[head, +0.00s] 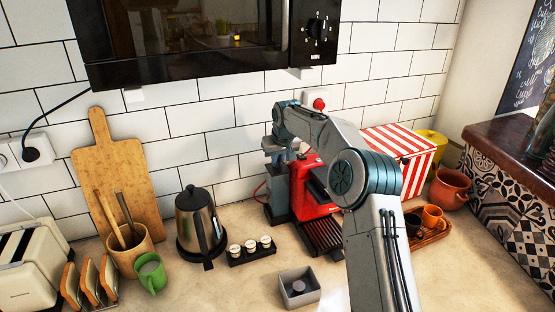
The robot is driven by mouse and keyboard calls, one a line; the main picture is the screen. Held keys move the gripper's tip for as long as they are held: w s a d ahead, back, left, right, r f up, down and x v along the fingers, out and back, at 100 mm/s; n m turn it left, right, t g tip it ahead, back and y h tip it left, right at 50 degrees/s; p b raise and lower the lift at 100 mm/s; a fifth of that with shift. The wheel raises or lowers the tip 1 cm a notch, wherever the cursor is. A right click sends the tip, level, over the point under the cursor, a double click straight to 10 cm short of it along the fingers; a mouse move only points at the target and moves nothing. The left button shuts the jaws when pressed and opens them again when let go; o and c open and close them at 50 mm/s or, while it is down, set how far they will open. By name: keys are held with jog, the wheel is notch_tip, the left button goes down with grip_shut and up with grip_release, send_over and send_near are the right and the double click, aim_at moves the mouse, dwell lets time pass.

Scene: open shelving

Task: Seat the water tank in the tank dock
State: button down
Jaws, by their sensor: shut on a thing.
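The red coffee machine (313,188) stands against the tiled wall, partly hidden by my arm. My gripper (275,154) points down at its left rear side and is shut on the top of what looks like the water tank (279,182). This is a dark grey upright block close beside the red body. The tank dock is at this side but I cannot make it out apart from the tank. I cannot tell whether the tank is seated or just above the dock.
A kettle (199,225) and a black rack of small cups (251,250) stand left of the machine. A grey square bin (299,287) is in front. A striped box (404,145) and orange cups (434,217) are to the right. A microwave (200,40) hangs above.

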jog(key=shift+f, duration=0.15)
jog(key=c, duration=1.5)
grip_release()
jog(key=shift+f, duration=0.1)
